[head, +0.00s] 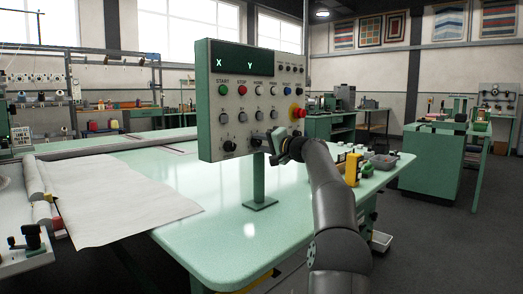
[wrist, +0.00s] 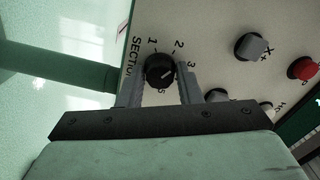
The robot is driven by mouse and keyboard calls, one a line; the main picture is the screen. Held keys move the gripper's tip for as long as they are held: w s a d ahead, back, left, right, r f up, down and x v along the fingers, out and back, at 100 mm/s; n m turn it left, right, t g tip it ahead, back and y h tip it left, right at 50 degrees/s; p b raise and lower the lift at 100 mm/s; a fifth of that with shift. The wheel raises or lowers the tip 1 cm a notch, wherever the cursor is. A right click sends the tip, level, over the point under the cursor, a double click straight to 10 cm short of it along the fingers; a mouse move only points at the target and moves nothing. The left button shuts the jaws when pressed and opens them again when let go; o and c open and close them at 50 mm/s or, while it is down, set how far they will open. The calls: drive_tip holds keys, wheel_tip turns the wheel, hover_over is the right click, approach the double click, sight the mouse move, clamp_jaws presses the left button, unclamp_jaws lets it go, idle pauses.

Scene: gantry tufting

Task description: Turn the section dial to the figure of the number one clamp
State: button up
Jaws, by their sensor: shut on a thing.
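The section dial (wrist: 157,72) is a round black knob with a short white mark, on the pale control panel in the wrist view. The figures 1, 2 and 3 and the word SECTION are printed around it; the mark lies on its right side, nearest the 3. My gripper (wrist: 161,76) has one finger on each side of the knob and is shut on it.
The control box (head: 216,120) stands on a green post (head: 258,180) on the glossy green table (head: 190,236). A red button (wrist: 303,68) and grey switches (wrist: 251,46) are near the dial. White cloth (head: 115,195) lies at left; a yellow object (head: 352,169) stands right of my arm.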

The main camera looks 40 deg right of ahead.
drive_tip(key=n+b, duration=0.2)
drive_tip(key=n, duration=0.4)
drive_tip(key=shift+f, duration=0.1)
drive_tip(key=n+b, duration=0.1)
drive_tip(key=n, duration=0.3)
drive_tip(key=shift+n+b, duration=0.35)
drive_tip(key=shift+n, duration=1.55)
drive_tip(key=o, duration=1)
drive_tip(key=shift+c, duration=0.2)
